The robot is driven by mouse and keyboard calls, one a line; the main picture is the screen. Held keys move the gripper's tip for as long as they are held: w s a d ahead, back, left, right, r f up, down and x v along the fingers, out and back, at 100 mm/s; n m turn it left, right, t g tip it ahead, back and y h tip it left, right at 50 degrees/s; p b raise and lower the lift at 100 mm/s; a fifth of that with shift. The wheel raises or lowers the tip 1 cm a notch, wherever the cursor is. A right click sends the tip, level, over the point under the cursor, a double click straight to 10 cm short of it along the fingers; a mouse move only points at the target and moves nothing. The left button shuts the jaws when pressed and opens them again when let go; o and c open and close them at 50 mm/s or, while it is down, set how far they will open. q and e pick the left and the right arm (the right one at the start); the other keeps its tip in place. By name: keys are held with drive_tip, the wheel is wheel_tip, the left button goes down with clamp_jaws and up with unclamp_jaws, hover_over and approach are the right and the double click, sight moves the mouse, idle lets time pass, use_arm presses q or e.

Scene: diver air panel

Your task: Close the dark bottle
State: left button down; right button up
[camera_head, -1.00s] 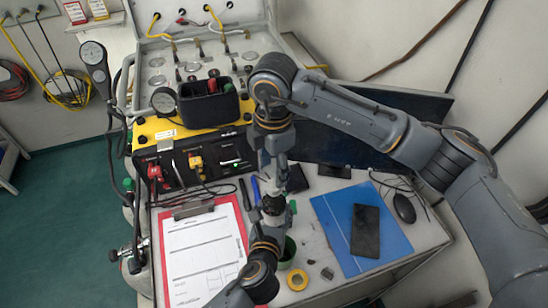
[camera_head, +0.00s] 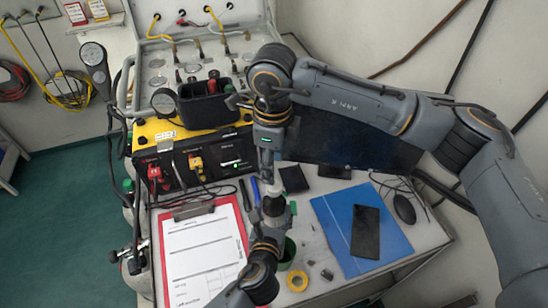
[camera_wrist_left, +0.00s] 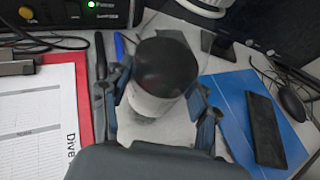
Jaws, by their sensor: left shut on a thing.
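In the left wrist view a round thing with a dark top and pale lower body, seemingly the dark bottle (camera_wrist_left: 163,66), stands between the two fingers of my left gripper (camera_wrist_left: 160,95). The gripper is shut on it. In the head view my left gripper (camera_head: 270,222) is at the lower middle, over the worktop, and the bottle (camera_head: 273,207) shows small above it. My right gripper (camera_head: 273,180) comes down from above, right over the bottle. Its fingers are too small and overlapped to tell open from shut. I cannot make out a separate cap.
A clipboard (camera_head: 202,255) lies left of my left gripper. A green cup (camera_head: 288,252), a yellow tape roll (camera_head: 297,280) and a blue folder (camera_head: 345,245) lie to the right. The yellow and black air panel (camera_head: 185,160) stands behind.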

drive_tip(key=n, duration=0.7)
drive_tip(key=shift+r, duration=0.25)
drive_tip(key=n, duration=0.4)
drive_tip(key=shift+r, duration=0.1)
drive_tip(key=n, duration=0.4)
drive_tip(key=shift+d+r+n, duration=0.1)
drive_tip(key=shift+n, duration=0.2)
drive_tip(key=shift+f, duration=4)
drive_tip(key=shift+c, duration=0.5)
